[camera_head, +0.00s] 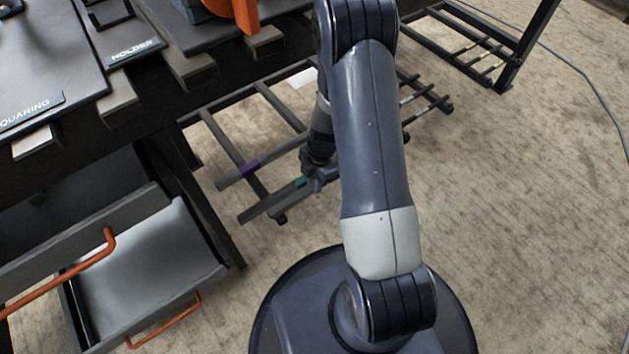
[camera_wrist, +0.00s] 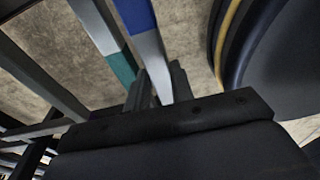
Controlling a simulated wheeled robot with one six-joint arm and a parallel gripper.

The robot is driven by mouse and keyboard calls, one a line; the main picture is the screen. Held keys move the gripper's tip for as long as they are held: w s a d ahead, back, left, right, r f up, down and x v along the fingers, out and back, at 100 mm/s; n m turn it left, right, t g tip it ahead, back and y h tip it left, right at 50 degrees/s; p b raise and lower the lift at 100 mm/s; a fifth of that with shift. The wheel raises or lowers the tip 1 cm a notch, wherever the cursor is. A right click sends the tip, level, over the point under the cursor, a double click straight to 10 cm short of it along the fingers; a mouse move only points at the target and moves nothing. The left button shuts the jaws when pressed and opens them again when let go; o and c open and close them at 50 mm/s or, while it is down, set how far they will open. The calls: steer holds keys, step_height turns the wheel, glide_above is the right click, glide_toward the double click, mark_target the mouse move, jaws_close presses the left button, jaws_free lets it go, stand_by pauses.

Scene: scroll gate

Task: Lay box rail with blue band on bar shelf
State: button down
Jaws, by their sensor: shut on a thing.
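The box rail with the blue band (camera_wrist: 150,45) shows in the wrist view. Its pale end runs between the two fingers of my gripper (camera_wrist: 158,88), which is shut on it. In the head view my gripper (camera_head: 314,181) is low beside the bar shelf (camera_head: 222,138), partly hidden by my arm; I cannot make out the blue band there. A rail with a teal band (camera_wrist: 121,68) lies close beside the held rail; its teal band (camera_head: 300,182) also shows in the head view. A rail with a purple band (camera_head: 250,168) lies across the shelf bars.
A dark workbench (camera_head: 130,125) with labelled boards stands left of the shelf. Below it, an open grey drawer (camera_head: 150,265) with orange handles juts out. Another dark rack (camera_head: 470,45) stands at the back right, with a cable on the floor.

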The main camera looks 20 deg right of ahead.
steer(key=shift+f+b, duration=0.4)
steer(key=c, duration=1.2)
jaws_free()
steer(key=shift+c, duration=0.2)
steer(key=shift+r+p, duration=0.5)
steer(key=shift+p, duration=0.05)
step_height(320, 180, up, 12)
steer(key=d+p, duration=0.1)
steer(key=p, duration=0.3)
steer(key=shift+w+d+f, duration=0.15)
steer(key=shift+w+d, duration=0.1)
steer(key=shift+d, duration=0.1)
